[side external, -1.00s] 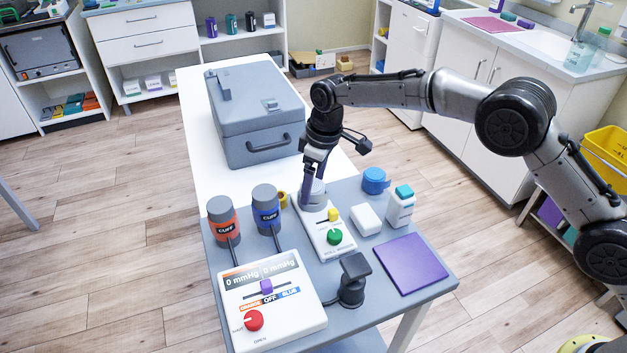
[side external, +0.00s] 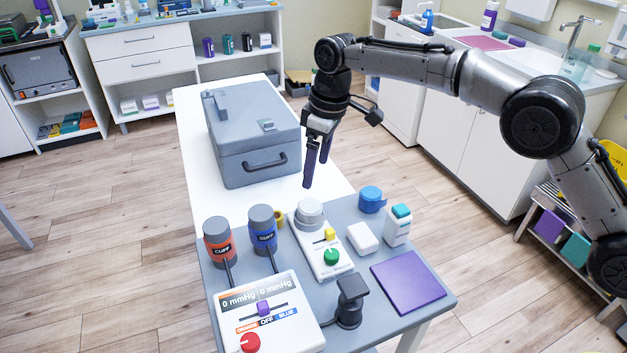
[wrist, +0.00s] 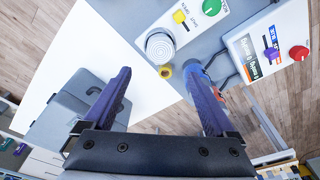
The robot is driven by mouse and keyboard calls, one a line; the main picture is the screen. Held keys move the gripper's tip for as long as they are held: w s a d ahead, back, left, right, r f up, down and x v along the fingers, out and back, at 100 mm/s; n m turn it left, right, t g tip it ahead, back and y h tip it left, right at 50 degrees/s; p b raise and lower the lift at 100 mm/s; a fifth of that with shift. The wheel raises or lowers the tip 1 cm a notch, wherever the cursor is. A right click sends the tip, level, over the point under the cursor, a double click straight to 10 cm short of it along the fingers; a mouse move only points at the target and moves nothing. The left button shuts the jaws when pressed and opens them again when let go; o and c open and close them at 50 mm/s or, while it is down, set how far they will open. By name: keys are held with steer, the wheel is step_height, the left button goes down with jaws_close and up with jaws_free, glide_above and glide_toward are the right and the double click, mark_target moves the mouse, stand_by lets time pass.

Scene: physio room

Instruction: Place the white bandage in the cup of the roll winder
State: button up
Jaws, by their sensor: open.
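The roll winder (side external: 318,250) is a white panel with a yellow slider and a green knob on the grey table end. A pale round roll, apparently the white bandage (side external: 309,209), sits in the cup at its far end. In the wrist view the bandage (wrist: 160,46) shows as a ribbed white disc within the cup's rim; how deep it sits is hidden. My gripper (side external: 316,172) is open and empty, above and slightly behind the cup, touching nothing. In the wrist view its purple fingers (wrist: 158,80) are wide apart.
Orange cuff (side external: 219,242) and blue cuff (side external: 263,228) stand left of the winder, with a yellow roll (side external: 280,218) beside it. A white block (side external: 362,238), blue roll (side external: 371,199) and bottle (side external: 398,226) stand right. A large grey case (side external: 255,165) stands behind.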

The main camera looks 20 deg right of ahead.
steer(key=shift+d+r, duration=0.1)
steer(key=shift+r, duration=0.65)
steer(key=s+d+r+m+t, duration=0.2)
steer(key=s+d+r+m, duration=0.2)
steer(key=s+d+r, duration=1.05)
steer(key=s+d+f+m, duration=0.1)
steer(key=s+d+f, duration=0.2)
steer(key=s, duration=0.5)
steer(key=s+d+f+m+t, duration=0.1)
steer(key=s+d+f+m, duration=0.1)
steer(key=s, duration=0.6)
steer(key=s+d+f+m+t+h, duration=0.1)
steer(key=s+d+f+m, duration=0.1)
steer(key=s+d+f, duration=0.2)
steer(key=s+d, duration=0.2)
steer(key=s, duration=0.2)
steer(key=shift+s+d+f, duration=0.15)
steer(key=shift+d+f, duration=0.1)
steer(key=shift+f, duration=0.15)
